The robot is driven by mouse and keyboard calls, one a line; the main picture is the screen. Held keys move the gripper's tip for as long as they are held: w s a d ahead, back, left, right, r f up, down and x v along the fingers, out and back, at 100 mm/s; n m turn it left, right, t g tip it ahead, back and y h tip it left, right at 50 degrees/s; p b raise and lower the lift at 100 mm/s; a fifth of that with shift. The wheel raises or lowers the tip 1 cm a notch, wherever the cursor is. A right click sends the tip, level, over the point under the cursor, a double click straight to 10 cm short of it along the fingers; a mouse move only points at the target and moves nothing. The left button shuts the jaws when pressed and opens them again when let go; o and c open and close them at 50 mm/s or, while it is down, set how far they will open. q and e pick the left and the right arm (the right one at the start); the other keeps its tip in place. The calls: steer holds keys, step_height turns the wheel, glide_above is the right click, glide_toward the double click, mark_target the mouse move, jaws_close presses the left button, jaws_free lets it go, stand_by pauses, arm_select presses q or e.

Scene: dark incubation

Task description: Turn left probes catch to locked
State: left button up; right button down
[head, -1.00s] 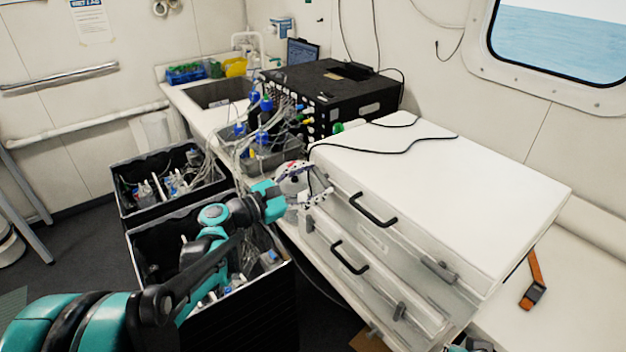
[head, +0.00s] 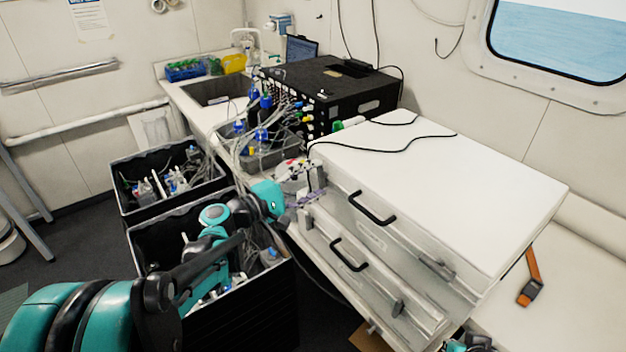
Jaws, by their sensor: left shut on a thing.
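A white two-tier case with a clear front stands on the bench, its upper drawer (head: 385,232) and lower drawer (head: 365,277) each with a black handle. Grey catches show at the right of the upper drawer (head: 437,268) and of the lower drawer (head: 398,308). My left gripper (head: 307,196) is at the left end of the upper front, shut on a small part there, apparently the left catch. The fingers hide most of that catch, so its turn cannot be read. A bit of my right arm's end (head: 468,343) shows at the bottom edge; its jaws are unclear.
A tubing-filled grey tray (head: 270,155) and a black instrument box (head: 335,90) are behind the gripper. An orange-and-black tool (head: 532,280) lies at right.

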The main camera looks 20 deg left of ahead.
arm_select(q)
steer(key=shift+m, duration=1.1)
steer(key=o, duration=1.2)
steer(key=shift+c, duration=0.2)
steer(key=v, duration=1.2)
